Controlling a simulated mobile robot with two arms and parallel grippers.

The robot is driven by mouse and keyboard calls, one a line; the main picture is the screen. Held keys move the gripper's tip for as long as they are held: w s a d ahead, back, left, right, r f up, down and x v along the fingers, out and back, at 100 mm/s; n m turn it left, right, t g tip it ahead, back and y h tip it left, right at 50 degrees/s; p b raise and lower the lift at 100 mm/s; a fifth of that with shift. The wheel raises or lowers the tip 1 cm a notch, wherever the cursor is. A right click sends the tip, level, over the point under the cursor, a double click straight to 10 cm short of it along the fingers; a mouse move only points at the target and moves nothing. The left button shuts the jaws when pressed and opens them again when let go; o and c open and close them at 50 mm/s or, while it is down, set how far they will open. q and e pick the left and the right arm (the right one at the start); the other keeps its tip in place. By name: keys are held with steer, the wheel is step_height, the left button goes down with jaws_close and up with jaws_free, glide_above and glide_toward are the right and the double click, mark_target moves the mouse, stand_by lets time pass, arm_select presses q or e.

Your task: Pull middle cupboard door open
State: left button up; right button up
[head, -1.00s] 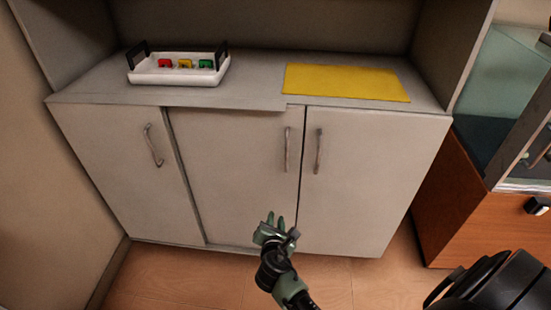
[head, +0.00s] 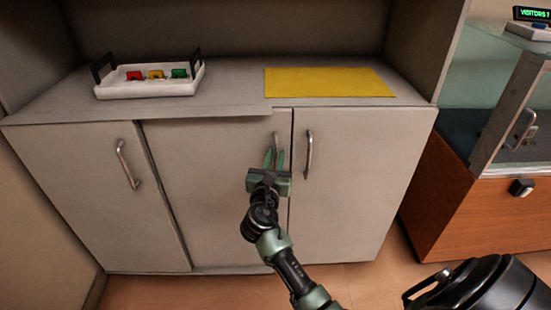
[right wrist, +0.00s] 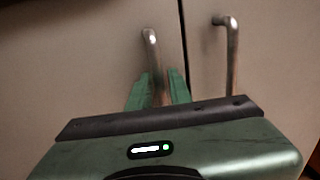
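The middle cupboard door (head: 205,190) is pale grey and looks shut, with a metal bar handle (head: 276,140) near its right edge. My right gripper (head: 274,158) is in front of the lower part of this handle and partly hides it. In the right wrist view, the green fingers (right wrist: 160,86) stand on either side of the middle door's handle (right wrist: 152,45). They look open around it; contact cannot be made out. My left gripper is not in view.
The right door (head: 350,180) has its own handle (head: 309,155) close by, across the seam. The left door (head: 85,190) is shut. A white tray (head: 150,90) with coloured items and a yellow mat (head: 330,83) lie on top. A glass-topped wooden cabinet (head: 470,215) stands right.

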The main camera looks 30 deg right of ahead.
jaws_close()
stand_by(1.5)
